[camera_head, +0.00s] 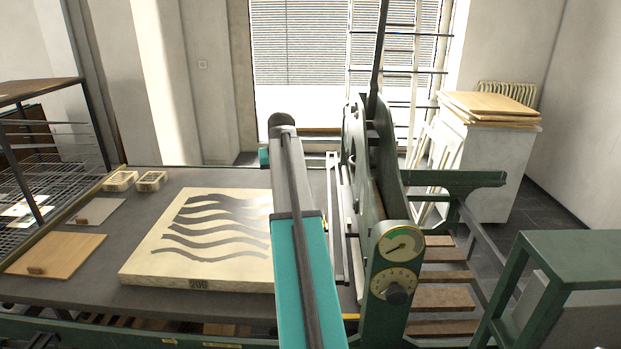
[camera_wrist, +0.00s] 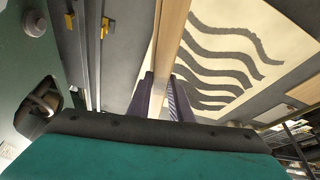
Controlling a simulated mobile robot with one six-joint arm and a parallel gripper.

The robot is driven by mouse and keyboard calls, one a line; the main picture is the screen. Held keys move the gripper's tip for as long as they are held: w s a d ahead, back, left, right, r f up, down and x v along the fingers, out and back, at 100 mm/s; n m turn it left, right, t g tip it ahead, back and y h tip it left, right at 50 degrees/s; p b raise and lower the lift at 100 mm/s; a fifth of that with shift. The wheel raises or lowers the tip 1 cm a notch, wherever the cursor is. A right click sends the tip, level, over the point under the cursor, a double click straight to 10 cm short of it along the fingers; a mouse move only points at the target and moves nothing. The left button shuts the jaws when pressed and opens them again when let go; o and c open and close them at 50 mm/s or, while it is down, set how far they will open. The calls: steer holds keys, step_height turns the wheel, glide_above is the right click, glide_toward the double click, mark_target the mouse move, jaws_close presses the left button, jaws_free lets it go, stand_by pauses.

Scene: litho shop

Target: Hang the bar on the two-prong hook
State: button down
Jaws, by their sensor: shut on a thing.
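The bar (camera_wrist: 172,35) is a long, pale wooden strip in the wrist view, running from the top edge down between my fingers. My gripper (camera_wrist: 163,100) is shut on it, with a dark ribbed finger on each side. In the head view my teal and grey arm hides the gripper. A short tan strip (camera_head: 319,132) shows to the right of the arm's far end; it may be part of the bar. I cannot pick out the two-prong hook for certain. Two small yellow pieces (camera_wrist: 69,22) (camera_wrist: 105,24) sit by pale rails in the wrist view.
A pale stone slab (camera_head: 150,255) with dark waves lies on the grey press bed (camera_head: 235,176), left of my arm. The green press frame (camera_head: 385,200) with two dials stands close on the right. A wooden board (camera_head: 60,253) and two small blocks (camera_head: 121,181) (camera_head: 152,181) lie farther left.

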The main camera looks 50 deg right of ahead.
steer(key=w+a+f+n+t+y, duration=0.15)
steer(key=w+a, duration=0.35)
steer(key=a, duration=0.9)
steer(key=w+a+f+n+g, duration=0.1)
steer(key=w+a+n, duration=0.3)
steer(key=a, duration=1)
steer(key=a+f+n+y, duration=0.1)
steer(key=a+f+n, duration=0.1)
steer(key=a, duration=2.4)
steer(key=shift+s+n+t+b, duration=0.2)
steer(key=shift+n+t+b, duration=0.15)
steer(key=shift+b, duration=0.1)
